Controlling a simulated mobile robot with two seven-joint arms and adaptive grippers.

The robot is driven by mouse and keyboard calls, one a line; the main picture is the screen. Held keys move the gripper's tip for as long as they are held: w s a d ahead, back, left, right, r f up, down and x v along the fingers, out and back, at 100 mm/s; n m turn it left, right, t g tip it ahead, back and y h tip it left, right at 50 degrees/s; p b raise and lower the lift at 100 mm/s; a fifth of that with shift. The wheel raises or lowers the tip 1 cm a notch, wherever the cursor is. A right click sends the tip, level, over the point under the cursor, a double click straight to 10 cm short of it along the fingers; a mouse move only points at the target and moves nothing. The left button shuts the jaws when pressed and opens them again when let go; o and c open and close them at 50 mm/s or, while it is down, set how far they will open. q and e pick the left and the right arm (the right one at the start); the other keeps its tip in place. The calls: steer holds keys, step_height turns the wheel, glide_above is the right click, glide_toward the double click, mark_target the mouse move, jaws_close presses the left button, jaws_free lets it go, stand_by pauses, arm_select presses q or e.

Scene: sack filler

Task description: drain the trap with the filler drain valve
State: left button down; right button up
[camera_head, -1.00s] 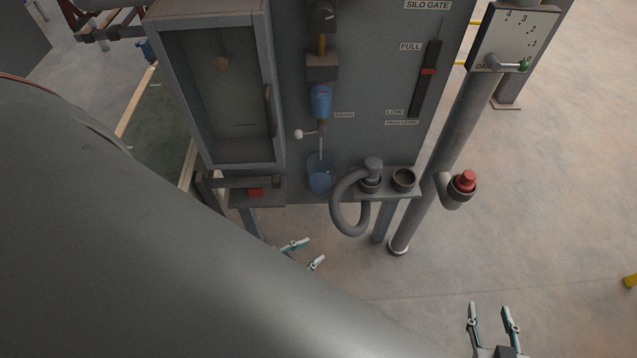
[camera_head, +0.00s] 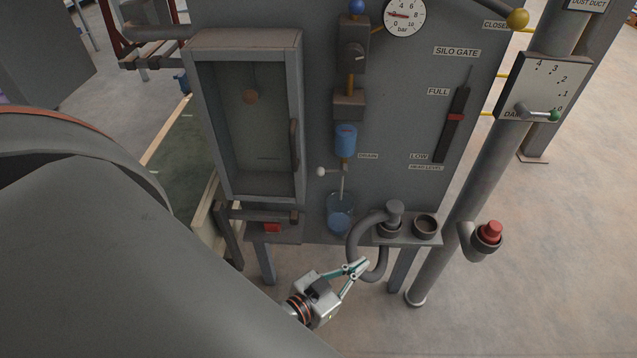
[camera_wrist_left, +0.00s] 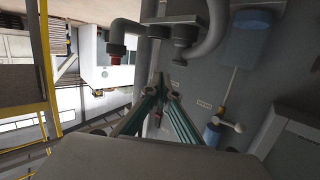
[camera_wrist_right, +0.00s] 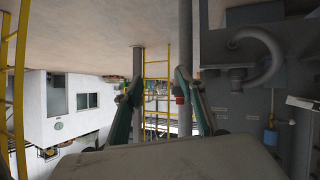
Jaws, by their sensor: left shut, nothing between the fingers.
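The filler drain valve (camera_head: 321,171) is a small lever with a white ball knob pointing left, under the blue trap bowl (camera_head: 346,138) and beside the DRAIN label. A thin pale tube runs down from it to a clear cup with blue liquid (camera_head: 340,215). In the left wrist view the white knob (camera_wrist_left: 238,127) shows right of the fingers. My left gripper (camera_head: 361,267) is shut and empty, below and right of the cup, in front of the curved hose. My right gripper (camera_wrist_right: 157,80) is open and empty, seen only in its own wrist view.
A grey curved hose (camera_head: 357,245) and a round socket (camera_head: 425,226) sit on the shelf. A red button (camera_head: 489,232) stands out at the right. A glass-fronted cabinet (camera_head: 250,120) is left of the valve. Clear floor lies at the lower right.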

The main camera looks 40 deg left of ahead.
arm_select(q)
steer(key=w+a+r+n+t+y+b, duration=0.1)
steer(key=w+r+n+t+y+b, duration=0.1)
steer(key=w+r+n+t, duration=0.3)
steer(key=n+g+y+b, duration=0.45)
steer(key=n+y, duration=0.75)
steer(key=y, duration=0.4)
glide_toward(332, 170)
steer(key=s+a, duration=0.2)
steer(key=s, duration=0.2)
steer(key=x, duration=1)
steer(key=shift+d+r+p, duration=0.15)
steer(key=shift+r+p, duration=0.2)
arm_select(e)
steer(key=s+a+f+g, duration=0.1)
steer(key=s+f, duration=0.3)
steer(key=f, duration=0.8)
steer(key=shift+m, duration=0.3)
